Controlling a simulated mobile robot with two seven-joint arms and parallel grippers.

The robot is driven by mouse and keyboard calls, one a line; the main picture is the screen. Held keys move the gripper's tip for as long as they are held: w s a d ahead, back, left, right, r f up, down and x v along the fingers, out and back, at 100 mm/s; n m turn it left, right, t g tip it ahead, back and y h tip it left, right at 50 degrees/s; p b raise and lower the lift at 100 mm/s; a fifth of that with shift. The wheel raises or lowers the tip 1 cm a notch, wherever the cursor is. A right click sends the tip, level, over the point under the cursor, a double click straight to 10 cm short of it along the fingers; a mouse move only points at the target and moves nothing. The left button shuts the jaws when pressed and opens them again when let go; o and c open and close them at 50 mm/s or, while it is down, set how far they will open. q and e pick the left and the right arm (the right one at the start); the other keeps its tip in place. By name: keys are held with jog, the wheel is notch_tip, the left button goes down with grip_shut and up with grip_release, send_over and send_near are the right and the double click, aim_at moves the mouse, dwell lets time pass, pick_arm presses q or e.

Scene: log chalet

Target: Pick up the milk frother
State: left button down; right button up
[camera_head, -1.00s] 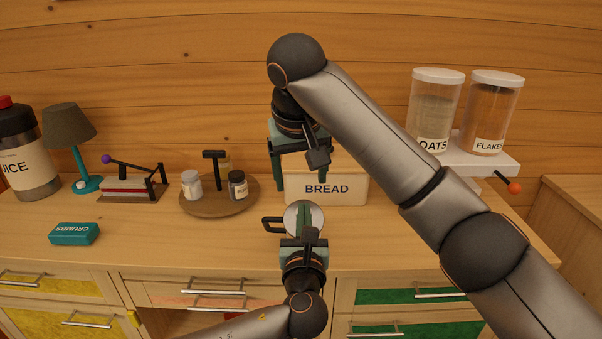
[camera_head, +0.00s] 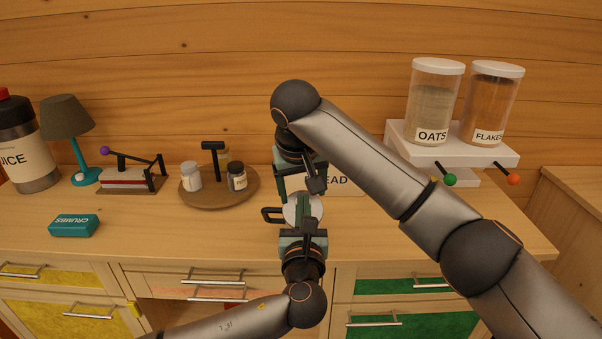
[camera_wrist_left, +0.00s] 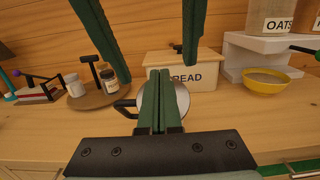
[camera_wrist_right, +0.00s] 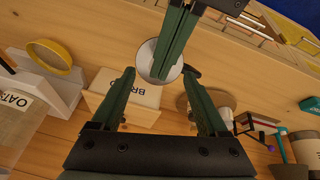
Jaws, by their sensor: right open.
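The milk frother appears to be the round metallic vessel (camera_head: 291,213) with a black side handle, in front of the bread box on the counter. It also shows in the left wrist view (camera_wrist_left: 183,100) and right wrist view (camera_wrist_right: 146,58). My left gripper (camera_head: 304,200) reaches in from the front, its green fingers together across the frother's round face; I cannot tell whether anything is pinched between them. My right gripper (camera_head: 301,190) is open and empty, pointing down from behind. In the right wrist view its fingertips (camera_wrist_right: 159,74) lie either side of the frother's edge.
The bread box (camera_head: 350,184) stands close behind. A round wooden tray (camera_head: 215,203) with jars is to the left. A yellow bowl (camera_wrist_left: 267,83) sits to the right, before the white shelf (camera_head: 462,152) with oats and flakes jars.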

aim_at(292, 216)
pick_arm(q)
jog(key=shift+a+f, duration=0.15)
jog(key=shift+f, duration=0.55)
pick_arm(e)
jog(key=shift+x, duration=2.15)
grip_shut()
pick_arm(q)
jog(key=shift+w+r, duration=0.1)
jog(key=shift+r, duration=0.6)
pick_arm(e)
jog(key=shift+w+f, duration=0.1)
pick_arm(q)
jog(key=shift+r, duration=0.1)
